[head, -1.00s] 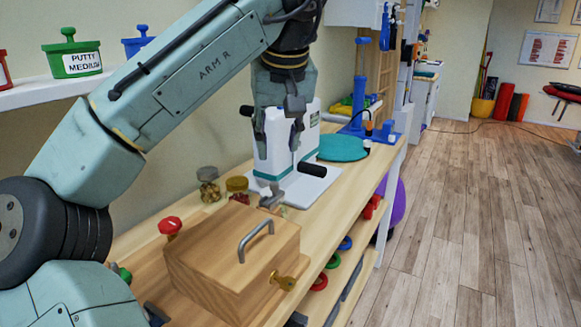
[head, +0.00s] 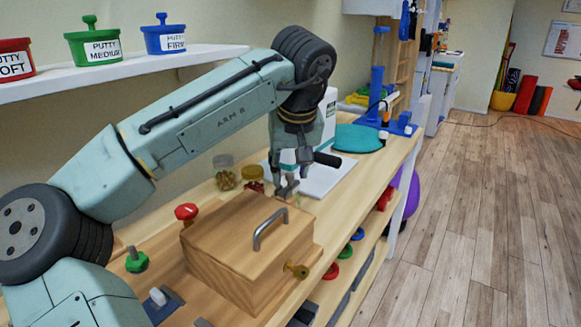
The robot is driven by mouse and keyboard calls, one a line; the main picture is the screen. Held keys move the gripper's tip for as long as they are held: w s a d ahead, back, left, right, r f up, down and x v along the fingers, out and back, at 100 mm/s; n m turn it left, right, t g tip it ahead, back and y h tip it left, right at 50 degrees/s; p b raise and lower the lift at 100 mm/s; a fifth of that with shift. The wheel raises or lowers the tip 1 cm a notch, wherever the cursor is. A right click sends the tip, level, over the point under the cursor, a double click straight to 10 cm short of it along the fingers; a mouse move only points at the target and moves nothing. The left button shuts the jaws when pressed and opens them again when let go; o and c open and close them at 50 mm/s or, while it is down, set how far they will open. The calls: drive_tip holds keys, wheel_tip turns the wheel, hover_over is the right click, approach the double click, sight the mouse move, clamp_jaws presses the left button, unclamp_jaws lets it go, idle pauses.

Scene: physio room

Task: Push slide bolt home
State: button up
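I cannot clearly make out the slide bolt. A small grey metal fitting (head: 286,190) shows at the far edge of a wooden box (head: 225,240), but it overlaps my fingers and its form is too small to tell. The box has a grey bar handle on its lid and a brass knob (head: 297,270) on its right end. My gripper (head: 289,170) points down just behind the box, close above the fitting. Whether it touches the fitting, and how far its fingers are apart, I cannot tell.
A white device with a black crank grip (head: 327,160) stands close behind my gripper. Jars (head: 253,174) stand to its left. A red knob (head: 186,211), a green knob (head: 136,262) and a white switch (head: 158,297) are left of the box. Putty tubs (head: 165,38) sit on the shelf.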

drive_tip(key=shift+c, duration=0.2)
clamp_jaws()
idle(0.6)
